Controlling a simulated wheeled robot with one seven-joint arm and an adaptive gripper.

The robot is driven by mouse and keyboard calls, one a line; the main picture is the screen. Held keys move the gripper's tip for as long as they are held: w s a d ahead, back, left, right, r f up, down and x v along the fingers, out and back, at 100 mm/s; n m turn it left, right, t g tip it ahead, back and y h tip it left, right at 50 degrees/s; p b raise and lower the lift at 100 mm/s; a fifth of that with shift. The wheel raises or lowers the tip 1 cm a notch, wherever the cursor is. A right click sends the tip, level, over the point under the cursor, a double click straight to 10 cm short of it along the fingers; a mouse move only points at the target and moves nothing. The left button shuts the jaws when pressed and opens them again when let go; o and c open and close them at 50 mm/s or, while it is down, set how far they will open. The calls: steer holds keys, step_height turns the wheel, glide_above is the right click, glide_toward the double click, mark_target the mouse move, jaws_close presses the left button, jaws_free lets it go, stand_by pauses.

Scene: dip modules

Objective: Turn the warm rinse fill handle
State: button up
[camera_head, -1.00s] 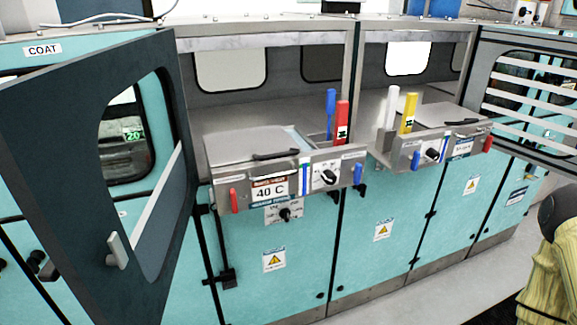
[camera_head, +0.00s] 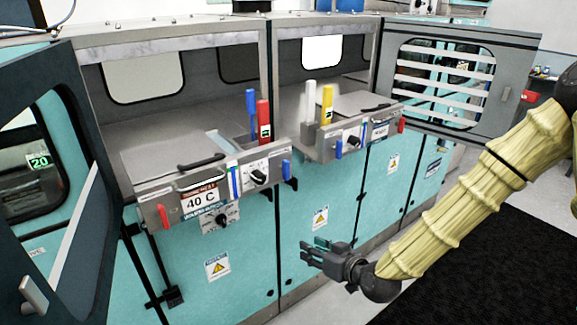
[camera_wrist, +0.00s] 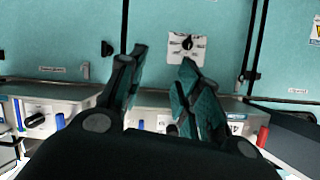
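The 40 C station (camera_head: 205,196) is a steel box with a lid on the teal cabinet; its label is too small to read fully. It has a red handle (camera_head: 162,216) at its left front and a short blue handle (camera_head: 286,169) at its right front. Tall blue (camera_head: 251,115) and red (camera_head: 264,120) handles stand behind it. I cannot tell which is the fill handle. My gripper (camera_head: 308,252) is empty, low in front of the cabinet, right of and below the station. In the wrist view its fingers (camera_wrist: 163,60) are apart; the red handle (camera_wrist: 262,136) shows lower right.
A second station (camera_head: 345,140) with white and yellow tall handles stands to the right. An open dark door (camera_head: 85,230) swings out at left. A slatted door (camera_head: 450,85) stands open at right. The floor with a dark mat (camera_head: 480,270) is clear.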

mark_target(288, 165)
steer(key=w+r+n+t+y, duration=0.1)
steer(key=w+r+t, duration=0.15)
steer(key=r, duration=0.65)
steer(key=w+r+n+t+y, duration=0.15)
steer(key=w+r, duration=0.25)
steer(key=r, duration=0.5)
steer(key=p+x, duration=0.1)
steer(key=x, duration=0.2)
steer(key=p+x, duration=0.2)
steer(key=x, duration=0.2)
steer(key=p+x, duration=0.1)
steer(key=x, duration=0.2)
steer(key=shift+a+f, duration=0.4)
steer(key=shift+a, duration=0.2)
jaws_close()
